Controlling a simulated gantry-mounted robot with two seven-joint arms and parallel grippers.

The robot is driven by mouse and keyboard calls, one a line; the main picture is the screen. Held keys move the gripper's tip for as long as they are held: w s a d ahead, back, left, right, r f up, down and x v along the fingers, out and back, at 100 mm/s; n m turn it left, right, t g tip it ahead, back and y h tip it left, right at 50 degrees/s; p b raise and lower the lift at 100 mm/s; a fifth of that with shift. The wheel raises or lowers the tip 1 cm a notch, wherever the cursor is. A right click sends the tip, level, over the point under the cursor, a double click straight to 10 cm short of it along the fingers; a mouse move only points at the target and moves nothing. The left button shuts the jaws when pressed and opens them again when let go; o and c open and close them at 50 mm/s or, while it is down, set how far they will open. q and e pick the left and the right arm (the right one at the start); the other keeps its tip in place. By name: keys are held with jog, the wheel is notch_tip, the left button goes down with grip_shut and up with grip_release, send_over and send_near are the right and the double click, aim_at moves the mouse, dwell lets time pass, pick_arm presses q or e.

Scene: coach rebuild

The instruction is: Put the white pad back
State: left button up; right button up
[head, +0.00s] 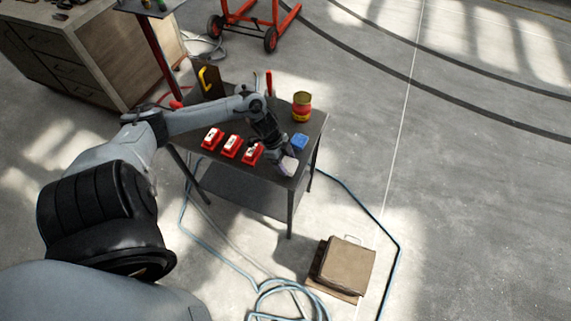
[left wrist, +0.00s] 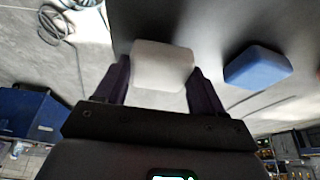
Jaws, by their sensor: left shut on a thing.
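The white pad (head: 288,166) is at the near right corner of the small dark table (head: 225,165) in the head view. My left gripper (head: 284,157) is shut on it. In the left wrist view the white pad (left wrist: 162,66) sits between the two dark fingers of my left gripper (left wrist: 156,85). I cannot tell whether the pad touches the tabletop. A blue pad (head: 299,142) lies on the table just behind the gripper, and it also shows in the left wrist view (left wrist: 257,67). My right gripper is not in view.
Several red holders with white tops, one of them here (head: 231,146), stand in a row left of the gripper. A red and yellow can (head: 301,106) stands at the back right. A brown case (head: 346,264) and a coiled blue hose (head: 290,299) lie on the floor.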

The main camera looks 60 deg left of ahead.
pick_arm(q)
jog(key=shift+f, duration=0.8)
jog(key=o, duration=0.9)
jog(key=shift+o, duration=0.2)
